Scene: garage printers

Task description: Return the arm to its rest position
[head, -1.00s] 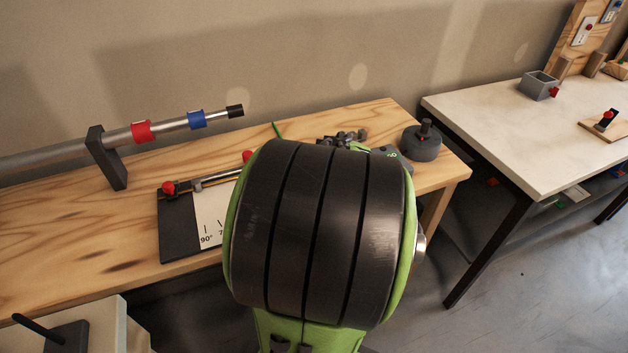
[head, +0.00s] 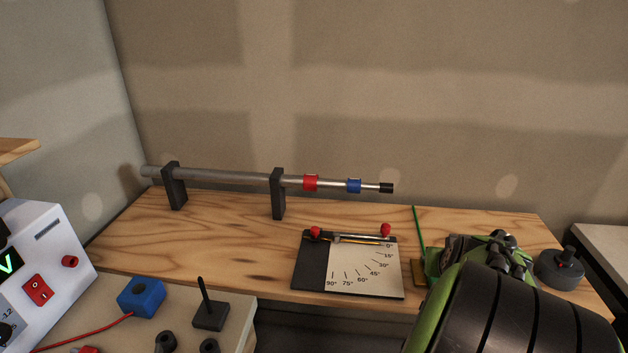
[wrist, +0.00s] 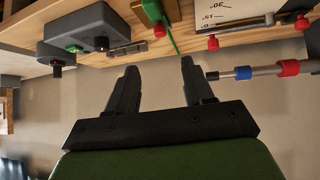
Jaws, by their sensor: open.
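My gripper (wrist: 160,72) shows in the wrist view with its two dark fingers apart and nothing between them. The wall is behind the fingers, and the bench appears along the top of that picture. In the head view my green and black arm (head: 520,310) fills the lower right corner, over the right part of the wooden bench. My fingers cannot be made out clearly there.
The wooden bench (head: 230,245) carries a metal tube (head: 230,178) on two dark stands, with red and blue rings. An angle-scale board (head: 365,275), a green upright rod (head: 419,240) and a round dark knobbed object (head: 560,270) stand near my arm. A white device (head: 50,265) is at left.

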